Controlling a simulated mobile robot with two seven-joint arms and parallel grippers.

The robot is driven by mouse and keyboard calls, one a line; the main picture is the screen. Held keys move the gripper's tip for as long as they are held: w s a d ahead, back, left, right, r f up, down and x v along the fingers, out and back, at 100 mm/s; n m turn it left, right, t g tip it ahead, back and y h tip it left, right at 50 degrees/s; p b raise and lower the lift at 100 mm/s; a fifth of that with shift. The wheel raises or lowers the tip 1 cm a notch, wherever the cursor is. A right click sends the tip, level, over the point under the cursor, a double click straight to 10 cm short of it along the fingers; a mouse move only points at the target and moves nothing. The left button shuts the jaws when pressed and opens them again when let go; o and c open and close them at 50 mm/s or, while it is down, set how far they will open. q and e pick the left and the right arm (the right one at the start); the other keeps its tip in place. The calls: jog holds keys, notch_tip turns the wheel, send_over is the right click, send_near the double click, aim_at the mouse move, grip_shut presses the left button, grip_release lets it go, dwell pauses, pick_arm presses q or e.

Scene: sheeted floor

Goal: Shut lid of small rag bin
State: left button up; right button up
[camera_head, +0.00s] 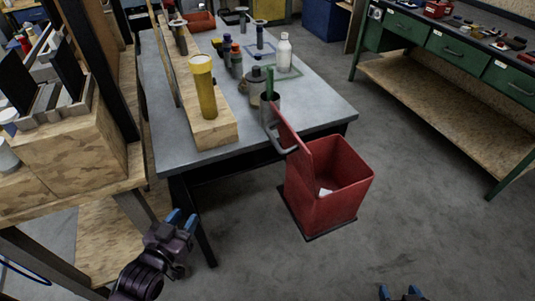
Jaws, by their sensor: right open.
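A small red rag bin (332,202) stands on the floor at the right end of the grey table. Its red lid (296,143) is open, standing up steeply at the bin's left side, with a grey handle (283,146) on its outer face. Something white (325,192) lies inside the bin. My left gripper (182,219) is at the lower left, left of the bin and apart from it; its blue fingertips are apart and empty. My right gripper (401,291) is at the bottom edge, in front of the bin, open, with only its tips showing.
A wooden shelf unit (75,150) stands at the left, a green workbench (450,95) at the back right. The floor (430,190) right of the bin is clear.

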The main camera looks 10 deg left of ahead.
pick_arm(q)
jog(key=w+d+t+h+b, duration=0.1)
jog(key=w+h, duration=0.1)
jog(key=w+d+r+m+t+h+b, duration=0.1)
jog(key=w+h+b, duration=0.1)
jog(key=w+d+m+h+b, duration=0.1)
jog(key=w+d+h+b, duration=0.1)
jog(key=shift+w+r+t, duration=0.3)
jog(key=shift+r+t, duration=0.1)
grip_shut()
jog(key=w+d+r+m+g+h+b, duration=0.5)
jog(key=w+d+r+m+h+b, duration=0.2)
jog(key=d+h, duration=0.6)
jog(key=w+r+h+b, duration=0.2)
jog(key=shift+w+m+b, duration=0.25)
jog(key=shift+m+b, duration=0.05)
pick_arm(e)
notch_tip(320, 180, down, 14)
jog(key=s+n+g, duration=0.1)
jog(key=shift+a+f+g, duration=0.25)
jog(key=shift+a+g, duration=0.05)
jog(key=shift+g, duration=0.1)
jog(key=shift+w+r+y, duration=0.1)
jog(key=shift+r+y, duration=0.05)
jog(key=shift+y, duration=0.15)
